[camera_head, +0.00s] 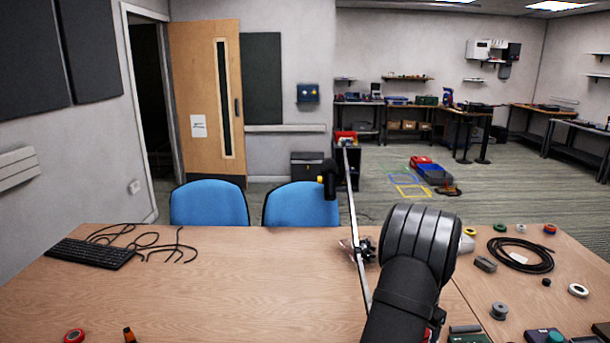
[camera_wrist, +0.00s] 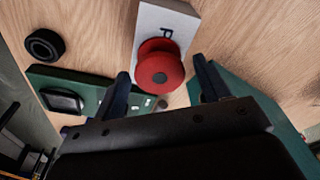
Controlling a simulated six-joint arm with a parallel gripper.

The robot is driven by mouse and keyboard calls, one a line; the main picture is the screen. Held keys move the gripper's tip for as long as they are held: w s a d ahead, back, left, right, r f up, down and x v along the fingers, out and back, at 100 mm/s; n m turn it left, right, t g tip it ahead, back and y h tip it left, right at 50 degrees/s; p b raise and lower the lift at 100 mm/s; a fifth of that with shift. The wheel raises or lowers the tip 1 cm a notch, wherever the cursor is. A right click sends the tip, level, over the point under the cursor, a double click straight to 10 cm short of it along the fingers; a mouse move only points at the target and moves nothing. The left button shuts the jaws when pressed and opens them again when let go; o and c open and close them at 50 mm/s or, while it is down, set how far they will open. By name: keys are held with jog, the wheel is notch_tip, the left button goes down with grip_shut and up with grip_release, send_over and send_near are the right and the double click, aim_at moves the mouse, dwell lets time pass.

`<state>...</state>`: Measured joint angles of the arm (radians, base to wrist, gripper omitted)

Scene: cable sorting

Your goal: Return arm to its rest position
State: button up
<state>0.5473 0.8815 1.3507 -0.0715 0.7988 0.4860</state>
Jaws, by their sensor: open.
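My black arm (camera_head: 412,265) rises over the right-centre of the wooden table in the head view, and it hides my gripper there. In the wrist view my gripper (camera_wrist: 161,67) shows two dark fingers spread apart, with nothing held. Loose black cables (camera_head: 150,240) lie at the table's left. A coiled black cable (camera_head: 521,256) lies at the right.
A black keyboard (camera_head: 92,253) lies at the left, and a red ring (camera_head: 74,336) at the front left. Tape rolls and small parts crowd the right side. Green boards (camera_wrist: 85,86) lie under my gripper.

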jog(key=shift+f, duration=0.3)
notch_tip(320, 180, up, 12)
jog(key=a, duration=0.1)
jog(key=f, duration=0.8)
jog(key=d+f, duration=0.1)
jog(key=f, duration=0.3)
jog(key=shift+f, duration=0.3)
notch_tip(320, 180, up, 5)
jog(key=shift+f, duration=0.15)
jog(key=s+d+r, duration=0.6)
jog(key=s+r, duration=0.1)
jog(key=s, duration=0.3)
jog(key=s+d+f+m+g, duration=0.1)
jog(key=s+d+f+m, duration=0.25)
jog(key=s+d, duration=0.75)
jog(key=s+d+f+m, duration=0.3)
jog(key=s+d+m, duration=0.35)
jog(key=d, duration=0.65)
jog(key=shift+n, duration=0.6)
jog(key=w+f, duration=0.1)
jog(key=w, duration=0.1)
jog(key=w+f, duration=0.4)
jog(key=shift+w+d+f, duration=0.1)
jog(key=shift+d+f, duration=0.15)
jog(key=shift+d, duration=0.05)
